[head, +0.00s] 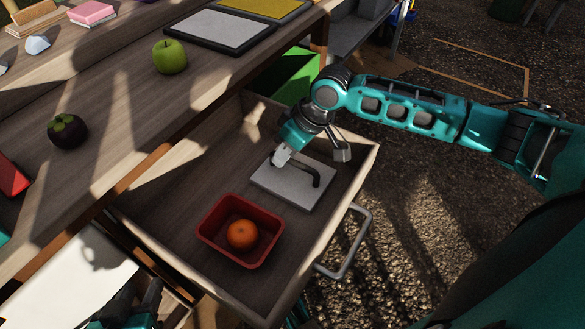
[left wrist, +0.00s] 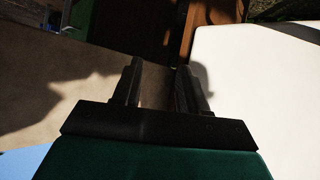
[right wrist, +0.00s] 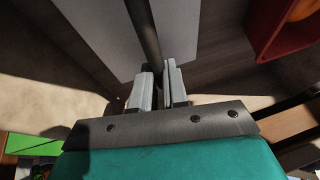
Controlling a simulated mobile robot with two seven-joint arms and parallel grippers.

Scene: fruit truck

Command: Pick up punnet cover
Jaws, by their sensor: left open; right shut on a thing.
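The punnet cover (head: 312,188) is a flat grey plate with a dark bar handle (head: 301,170), lying in the open drawer. My right gripper (head: 281,157) is at the left end of the handle. In the right wrist view its fingers (right wrist: 160,88) are shut on the dark handle (right wrist: 143,28), with the grey plate (right wrist: 95,35) beyond. The red punnet (head: 212,240), with an orange (head: 242,235) inside, stands uncovered in the drawer next to the cover. My left gripper is open and empty in the left wrist view (left wrist: 161,82); the head view shows only part of it at the lower left.
The drawer (head: 160,222) has a metal handle (head: 352,250) on its front. The wooden counter (head: 120,100) above holds a green apple (head: 170,58), a mangosteen (head: 67,131) and framed trays (head: 220,30). A green crate (head: 290,75) is behind the drawer. A white panel (head: 65,275) is at lower left.

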